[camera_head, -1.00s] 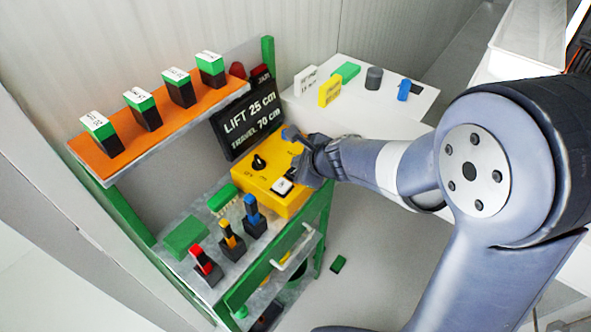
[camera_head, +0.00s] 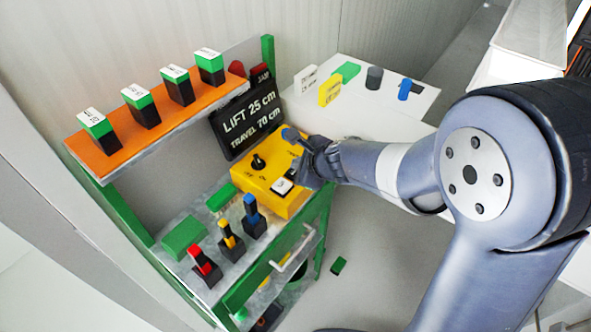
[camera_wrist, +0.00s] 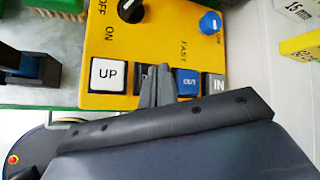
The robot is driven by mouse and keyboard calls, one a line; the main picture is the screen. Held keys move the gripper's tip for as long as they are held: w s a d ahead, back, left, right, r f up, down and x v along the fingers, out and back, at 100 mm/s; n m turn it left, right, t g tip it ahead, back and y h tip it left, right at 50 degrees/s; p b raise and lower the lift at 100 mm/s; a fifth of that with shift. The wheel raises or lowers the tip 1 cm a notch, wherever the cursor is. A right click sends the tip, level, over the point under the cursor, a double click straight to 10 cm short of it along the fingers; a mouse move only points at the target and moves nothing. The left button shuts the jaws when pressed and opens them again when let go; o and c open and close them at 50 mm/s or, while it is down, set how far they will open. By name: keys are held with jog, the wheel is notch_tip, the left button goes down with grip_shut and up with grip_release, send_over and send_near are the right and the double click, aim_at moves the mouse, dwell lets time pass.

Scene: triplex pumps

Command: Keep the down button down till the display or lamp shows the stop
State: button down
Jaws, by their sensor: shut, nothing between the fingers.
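The yellow control box (camera_head: 262,181) sits on the bench and fills the middle of the wrist view (camera_wrist: 160,45). It carries a white UP button (camera_wrist: 109,74), a dark button (camera_wrist: 141,74) beside it, a blue button and a grey IN button. My gripper (camera_wrist: 157,72) is shut and empty, its tips at the dark button, whose label is hidden; I cannot tell whether it is pressed in. In the head view my gripper (camera_head: 303,170) is over the box's right side. The black display (camera_head: 247,118) reads LIFT 25 cm, TRAVEL 70 cm. A dark red JAM lamp (camera_head: 260,72) stands above it, apparently unlit.
An orange shelf (camera_head: 150,140) with several green-topped black blocks is at upper left. A white side table (camera_head: 345,110) holds small blocks behind my arm.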

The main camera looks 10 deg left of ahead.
jog(key=shift+f+b, duration=0.5)
jog(key=shift+f, duration=0.05)
jog(key=shift+r, duration=0.15)
dwell(2.3)
jog(key=shift+r+p, duration=0.85)
jog(key=shift+p, duration=0.05)
notch_tip(320, 180, up, 5)
jog(key=p, duration=0.4)
jog(key=shift+p, duration=0.4)
